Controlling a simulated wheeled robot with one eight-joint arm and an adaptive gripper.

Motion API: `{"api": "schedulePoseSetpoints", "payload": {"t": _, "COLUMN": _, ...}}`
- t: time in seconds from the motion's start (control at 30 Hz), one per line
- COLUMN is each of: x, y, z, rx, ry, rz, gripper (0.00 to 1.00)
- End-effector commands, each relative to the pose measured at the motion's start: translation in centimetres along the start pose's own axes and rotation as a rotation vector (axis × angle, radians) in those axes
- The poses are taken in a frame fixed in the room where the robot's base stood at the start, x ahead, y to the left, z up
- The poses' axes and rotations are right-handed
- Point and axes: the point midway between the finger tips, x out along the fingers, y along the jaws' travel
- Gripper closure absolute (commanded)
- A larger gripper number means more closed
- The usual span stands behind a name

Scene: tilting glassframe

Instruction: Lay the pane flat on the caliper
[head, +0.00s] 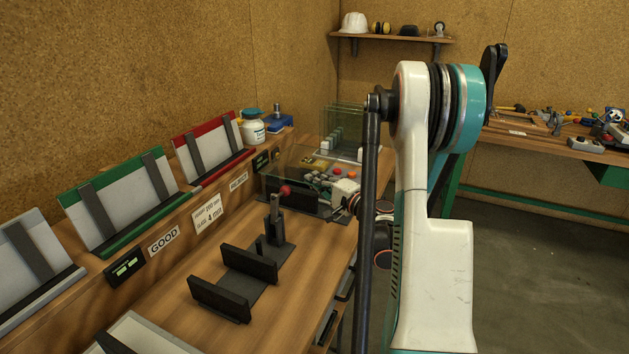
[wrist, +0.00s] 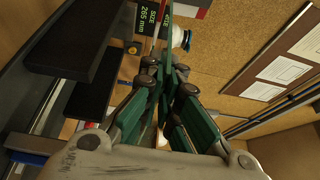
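The caliper (head: 248,282) is a black fixture on the wooden bench, with two upright black blocks and a red-knobbed lever behind them. My gripper (wrist: 168,85), with dark green fingers, is closed on a thin green-edged glass pane (wrist: 168,35), seen nearly edge-on. In the head view the pane (head: 300,170) is a faint see-through sheet behind the caliper, apart from it.
More glass panes (head: 343,118) stand upright at the back. A green rack (head: 118,240) and red rack (head: 232,165) line the left ledge, with a white bottle (head: 253,128) beyond. A button panel (head: 335,170) lies behind the caliper. Bench space right of the caliper is clear.

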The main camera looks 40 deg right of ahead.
Motion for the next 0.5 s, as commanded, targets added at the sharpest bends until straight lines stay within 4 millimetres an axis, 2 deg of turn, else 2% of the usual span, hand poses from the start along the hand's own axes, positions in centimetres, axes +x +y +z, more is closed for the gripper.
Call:
{"api": "schedulePoseSetpoints", "payload": {"t": 0.23, "x": -0.2, "y": 0.1, "z": 0.2, "rx": -0.001, "ry": 0.003, "rz": -0.004, "gripper": 1.00}}
{"api": "schedulePoseSetpoints", "payload": {"t": 0.5, "x": -0.2, "y": 1.9, "z": 0.1, "rx": -0.001, "ry": 0.003, "rz": -0.004, "gripper": 1.00}}
